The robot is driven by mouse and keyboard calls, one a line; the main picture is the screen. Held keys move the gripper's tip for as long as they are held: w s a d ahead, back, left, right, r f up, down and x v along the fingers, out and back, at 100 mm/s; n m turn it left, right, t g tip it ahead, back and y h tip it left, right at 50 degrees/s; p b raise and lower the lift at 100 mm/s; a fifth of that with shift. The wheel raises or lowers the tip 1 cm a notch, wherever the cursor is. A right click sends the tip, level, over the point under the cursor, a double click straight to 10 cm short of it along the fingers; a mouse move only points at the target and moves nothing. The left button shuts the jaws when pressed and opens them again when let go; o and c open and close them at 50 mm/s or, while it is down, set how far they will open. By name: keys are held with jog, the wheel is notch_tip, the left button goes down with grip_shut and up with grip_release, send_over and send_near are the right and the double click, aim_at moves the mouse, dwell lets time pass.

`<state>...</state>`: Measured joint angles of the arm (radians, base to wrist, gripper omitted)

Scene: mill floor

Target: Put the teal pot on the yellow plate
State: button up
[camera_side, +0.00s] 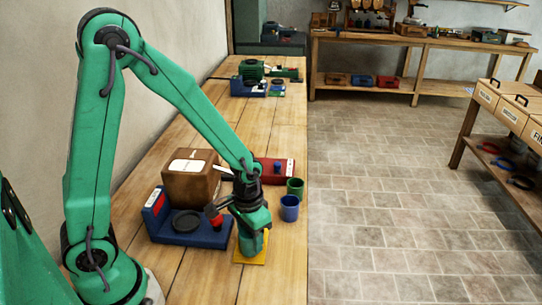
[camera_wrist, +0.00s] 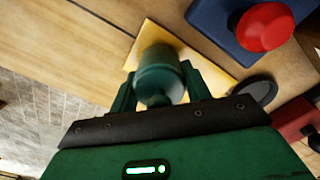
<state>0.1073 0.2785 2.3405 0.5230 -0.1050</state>
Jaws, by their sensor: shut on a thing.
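My gripper (camera_side: 252,232) points down over the yellow plate near the table's right edge. In the wrist view, my gripper (camera_wrist: 158,82) is shut on the teal pot (camera_wrist: 161,64), with a finger on each side of it. The yellow plate (camera_wrist: 205,62) is a flat square directly beyond the pot. The plate also shows in the side view (camera_side: 263,260), partly covered by the gripper and pot. Whether the pot touches the plate is not clear from these views.
A blue base (camera_side: 190,237) with a dark disc and red knob stands just left of the gripper. A blue cup (camera_side: 290,208) and a green cup (camera_side: 295,187) stand behind to the right. A brown box (camera_side: 190,188) and a red device (camera_side: 275,170) are farther back.

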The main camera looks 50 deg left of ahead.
jog(key=shift+f, duration=0.15)
jog(key=o, duration=1.4)
jog(key=shift+c, duration=0.2)
notch_tip(320, 180, up, 12)
jog(key=shift+r, duration=0.2)
jog(key=shift+s+a+r, duration=0.1)
jog(key=shift+s+r, duration=0.05)
jog(key=shift+r, duration=0.2)
jog(key=s+a+r+t, duration=0.3)
jog(key=s+r+t, duration=0.2)
jog(key=s+r, duration=0.3)
jog(key=shift+s+r+t, duration=0.3)
jog(key=shift+s+r, duration=0.05)
jog(key=shift+r, duration=0.3)
